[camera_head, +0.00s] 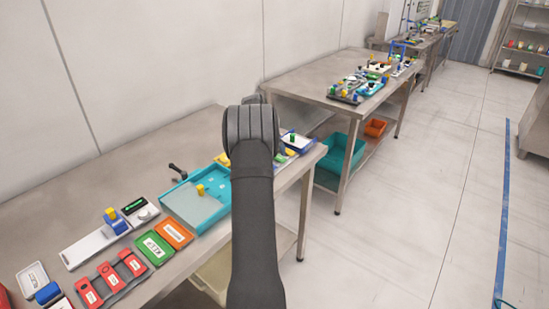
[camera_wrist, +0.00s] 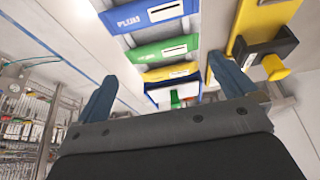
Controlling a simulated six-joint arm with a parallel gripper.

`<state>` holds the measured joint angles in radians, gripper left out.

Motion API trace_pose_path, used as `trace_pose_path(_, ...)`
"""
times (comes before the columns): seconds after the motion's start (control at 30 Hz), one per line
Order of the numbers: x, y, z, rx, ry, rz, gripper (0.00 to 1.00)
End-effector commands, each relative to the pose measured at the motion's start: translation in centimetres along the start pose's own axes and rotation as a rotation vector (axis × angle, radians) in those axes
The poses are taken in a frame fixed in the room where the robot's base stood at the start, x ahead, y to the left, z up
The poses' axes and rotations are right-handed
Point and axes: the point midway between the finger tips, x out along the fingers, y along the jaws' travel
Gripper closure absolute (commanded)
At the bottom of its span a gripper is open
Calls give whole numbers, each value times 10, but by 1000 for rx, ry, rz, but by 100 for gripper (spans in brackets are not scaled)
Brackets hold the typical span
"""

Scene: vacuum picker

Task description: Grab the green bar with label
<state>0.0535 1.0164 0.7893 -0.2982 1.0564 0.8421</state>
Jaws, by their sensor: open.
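In the wrist view a green bar (camera_wrist: 167,50) with a white label and pale lettering lies between a blue bar (camera_wrist: 150,14) and a yellow bar (camera_wrist: 170,73). My gripper (camera_wrist: 162,68) is open and empty, with its two blue-grey fingers spread apart. The green bar shows beyond the fingers, apart from them. In the head view my arm covers that part of the table and hides the gripper. A different flat green block (camera_head: 154,248) with a white label lies there, beside an orange block (camera_head: 174,234).
In the wrist view a yellow holder (camera_wrist: 262,18) with a black clamp and yellow knob is at the right. In the head view a teal tray (camera_head: 211,216), red blocks (camera_head: 132,262) and a blue-yellow fixture (camera_head: 115,222) crowd the near table. The floor (camera_head: 410,210) at right is clear.

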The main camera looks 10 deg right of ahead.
Motion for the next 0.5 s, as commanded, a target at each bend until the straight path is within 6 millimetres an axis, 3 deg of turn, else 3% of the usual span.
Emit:
trace_pose_path(0.17, 9, 0, 0, 0, -1, 1, 0)
trace_pose_path(0.5, 52, -2, -2, 0, -1, 0, 0)
